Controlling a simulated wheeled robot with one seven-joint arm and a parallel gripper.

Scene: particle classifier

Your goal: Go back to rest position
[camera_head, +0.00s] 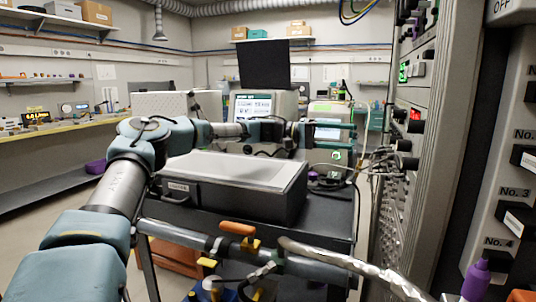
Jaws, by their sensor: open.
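My arm rises from the lower left and bends at the elbow, then reaches right across the middle of the view. My gripper (351,132) is at its end, right of centre, with two slim parallel fingers pointing right. The fingers are apart and nothing shows between them. In the picture it sits above and behind the right end of a dark box with a light top (240,172). I cannot tell its exact distance from the machines behind it.
A machine with a lit screen (252,107) and a smaller one (327,112) stand behind the arm. Pipes cross the lower front. A purple bottle (476,283) is lower right. A bench (60,128) lines the left.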

